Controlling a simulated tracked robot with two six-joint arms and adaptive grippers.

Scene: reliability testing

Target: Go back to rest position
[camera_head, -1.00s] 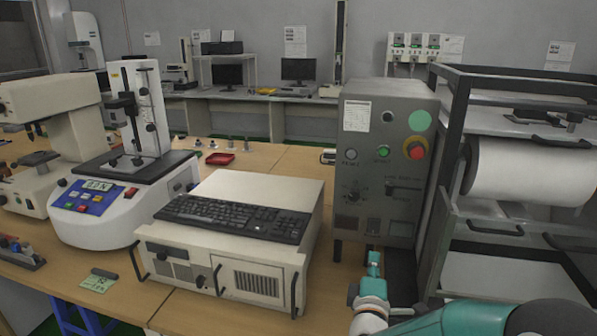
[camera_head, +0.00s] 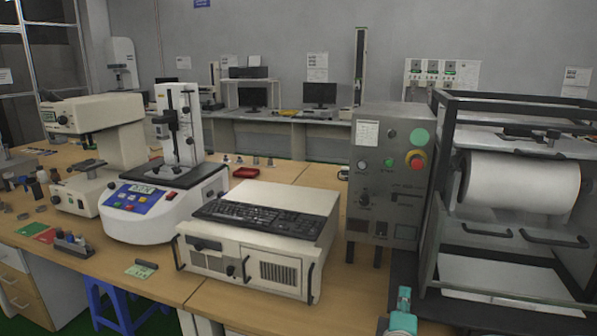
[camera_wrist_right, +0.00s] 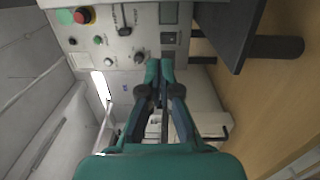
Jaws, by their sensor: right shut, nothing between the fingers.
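My right gripper (camera_head: 403,300) shows at the bottom of the head view, in front of the grey control box (camera_head: 388,175) and over the front of the wooden table (camera_head: 240,313). In the right wrist view the same gripper (camera_wrist_right: 160,68) is shut, with its teal fingertips together and nothing between them. The control box (camera_wrist_right: 125,40) lies beyond the fingertips there, apart from them as far as I can tell. My left gripper is in neither view.
A beige computer case (camera_head: 275,270) with a black keyboard (camera_head: 265,219) on it stands left of the gripper. A black-framed machine with a white roll (camera_head: 520,183) stands at the right. Test instruments (camera_head: 165,190) fill the left side. A blue stool (camera_head: 112,305) is below the table.

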